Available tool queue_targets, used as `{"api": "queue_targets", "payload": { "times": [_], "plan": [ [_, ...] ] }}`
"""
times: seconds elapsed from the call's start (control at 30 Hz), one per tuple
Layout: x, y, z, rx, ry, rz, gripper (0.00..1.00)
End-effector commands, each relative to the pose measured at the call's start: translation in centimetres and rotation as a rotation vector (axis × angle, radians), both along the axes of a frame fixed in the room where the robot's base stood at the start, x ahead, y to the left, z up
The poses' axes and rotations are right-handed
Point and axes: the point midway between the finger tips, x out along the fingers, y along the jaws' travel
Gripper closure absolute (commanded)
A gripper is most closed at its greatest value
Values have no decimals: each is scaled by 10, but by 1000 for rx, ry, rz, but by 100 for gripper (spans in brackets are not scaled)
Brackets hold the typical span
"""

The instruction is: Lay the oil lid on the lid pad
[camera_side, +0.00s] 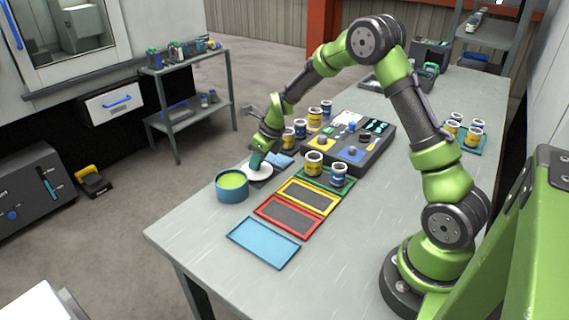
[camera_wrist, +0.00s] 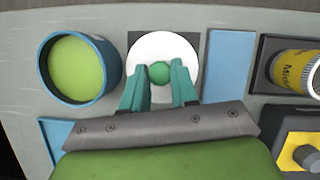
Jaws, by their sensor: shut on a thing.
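The oil lid (camera_wrist: 146,42) is a white disc with a green knob (camera_wrist: 159,72), seen from above in the wrist view. My gripper (camera_wrist: 159,78) is shut on the knob, with a teal finger on each side. The lid pad (camera_wrist: 135,39) is a dark square, and the lid covers most of it. The lid also shows in the side view (camera_side: 260,176) under my gripper (camera_side: 256,160), at the dark pad (camera_side: 254,184). I cannot tell whether the lid touches the pad. A round blue pot of yellow-green oil (camera_side: 232,181) stands open beside the lid.
A blue cloth or plate (camera_wrist: 228,62) lies right of the lid in the wrist view. Yellow and blue cans (camera_side: 314,163), a control box (camera_side: 352,142) and coloured trays (camera_side: 289,215) stand close by. The table's front left is clear.

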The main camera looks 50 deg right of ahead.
Motion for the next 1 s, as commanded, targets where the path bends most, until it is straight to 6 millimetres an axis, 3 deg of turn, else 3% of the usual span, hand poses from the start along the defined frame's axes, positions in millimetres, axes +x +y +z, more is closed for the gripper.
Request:
{"api": "queue_targets", "payload": {
  "times": [0.17,0.2,0.37,0.57,0.7,1.0],
  "plan": [
    [0,0,0,0,0,0,100],
    [0,0,0,0,0,0,67],
    [0,0,0,0,0,0,43],
    [0,0,0,0,0,0,42],
    [0,0,0,0,0,0,25],
    [0,0,1,0,-1,1,25]
  ]
}}
